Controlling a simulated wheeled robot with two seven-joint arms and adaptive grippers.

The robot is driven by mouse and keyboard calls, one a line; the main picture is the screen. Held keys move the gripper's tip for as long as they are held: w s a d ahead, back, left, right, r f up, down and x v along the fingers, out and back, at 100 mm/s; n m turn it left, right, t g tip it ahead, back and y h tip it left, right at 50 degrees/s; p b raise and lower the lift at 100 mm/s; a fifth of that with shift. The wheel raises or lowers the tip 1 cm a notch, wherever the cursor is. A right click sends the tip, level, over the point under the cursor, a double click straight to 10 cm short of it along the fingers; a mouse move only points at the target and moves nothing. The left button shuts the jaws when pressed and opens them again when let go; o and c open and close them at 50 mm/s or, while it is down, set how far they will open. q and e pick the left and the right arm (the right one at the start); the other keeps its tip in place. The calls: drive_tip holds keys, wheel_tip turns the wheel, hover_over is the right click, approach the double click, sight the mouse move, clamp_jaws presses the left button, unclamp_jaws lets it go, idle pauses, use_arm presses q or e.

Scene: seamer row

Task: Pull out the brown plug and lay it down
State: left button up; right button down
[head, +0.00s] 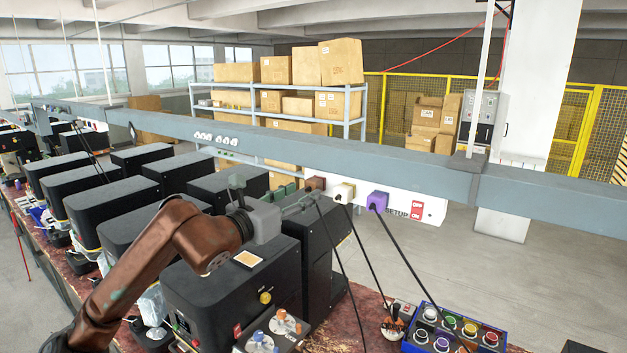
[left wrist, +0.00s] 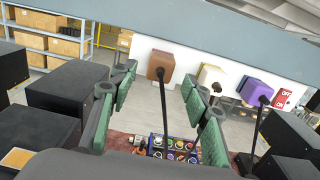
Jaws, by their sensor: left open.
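The brown plug (head: 315,183) sits in the socket strip under the grey overhead beam, its dark cable hanging down. In the left wrist view the brown plug (left wrist: 160,66) shows between and beyond the fingertips, with its cable running down between the fingers. My left gripper (head: 294,194) is open, with green finger pads, close to the brown plug on its left side in the head view. The wrist view shows the open fingers (left wrist: 160,88) empty; whether they touch the plug cannot be told. My right gripper is not in view.
A cream plug (head: 344,192) and a purple plug (head: 377,201) sit right of the brown one, cables hanging. The beam (head: 400,163) runs above. Black machines (head: 225,275) crowd the bench below. A button box (head: 455,332) stands at the bench's right.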

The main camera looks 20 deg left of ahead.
sight(310, 189)
use_arm(q)
drive_tip(key=shift+x, duration=2.7)
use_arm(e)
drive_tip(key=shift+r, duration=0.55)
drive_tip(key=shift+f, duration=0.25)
use_arm(q)
drive_tip(key=shift+b, duration=0.35)
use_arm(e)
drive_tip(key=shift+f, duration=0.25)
use_arm(q)
drive_tip(key=shift+b, duration=0.45)
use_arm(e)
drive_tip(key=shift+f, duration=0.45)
use_arm(q)
drive_tip(key=shift+c, duration=0.5)
clamp_jaws()
